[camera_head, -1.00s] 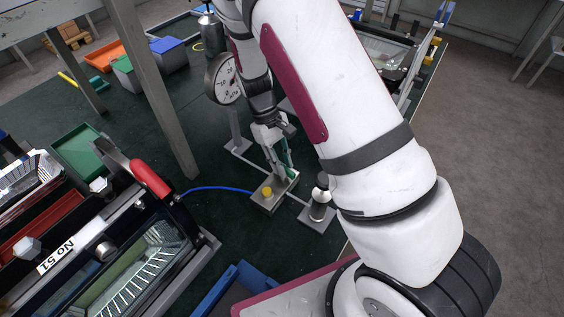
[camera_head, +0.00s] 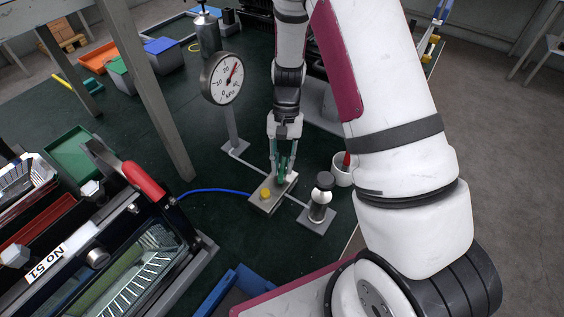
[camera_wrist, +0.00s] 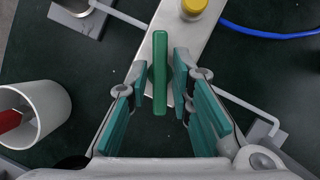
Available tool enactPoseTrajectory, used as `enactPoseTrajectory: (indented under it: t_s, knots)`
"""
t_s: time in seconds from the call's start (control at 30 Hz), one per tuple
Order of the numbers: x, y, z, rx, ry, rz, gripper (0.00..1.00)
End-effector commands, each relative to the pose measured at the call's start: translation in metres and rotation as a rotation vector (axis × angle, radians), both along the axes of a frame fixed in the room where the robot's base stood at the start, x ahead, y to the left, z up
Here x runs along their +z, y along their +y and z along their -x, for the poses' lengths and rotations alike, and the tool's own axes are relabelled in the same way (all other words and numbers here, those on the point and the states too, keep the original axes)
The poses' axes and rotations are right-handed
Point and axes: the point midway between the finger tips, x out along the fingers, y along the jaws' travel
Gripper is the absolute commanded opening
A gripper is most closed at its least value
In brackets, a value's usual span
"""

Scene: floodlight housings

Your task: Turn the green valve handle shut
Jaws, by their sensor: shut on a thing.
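The green valve handle (camera_wrist: 160,72) is a long flat bar in the wrist view, lying nearly upright in the picture over the pale metal valve block (camera_wrist: 192,45). A yellow knob (camera_head: 265,193) stands on the near end of the block, clear of my fingers.
A round pressure gauge (camera_head: 222,78) stands behind the block to the left. A dark-capped metal cylinder (camera_head: 319,199) stands close on the right, with a white cup (camera_head: 343,174) holding a red-handled item behind it. A blue hose (camera_head: 215,189) runs left. A grey post (camera_head: 150,90) rises left.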

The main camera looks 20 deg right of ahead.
Motion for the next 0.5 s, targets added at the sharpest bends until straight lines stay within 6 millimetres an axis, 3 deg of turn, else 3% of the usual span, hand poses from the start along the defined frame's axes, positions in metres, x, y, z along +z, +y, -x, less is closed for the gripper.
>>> enactPoseTrajectory:
  t_s: [0.5]
  knots:
    - [0.0005,-0.0021,0.001,-0.371,-0.002,0.0,0.0]
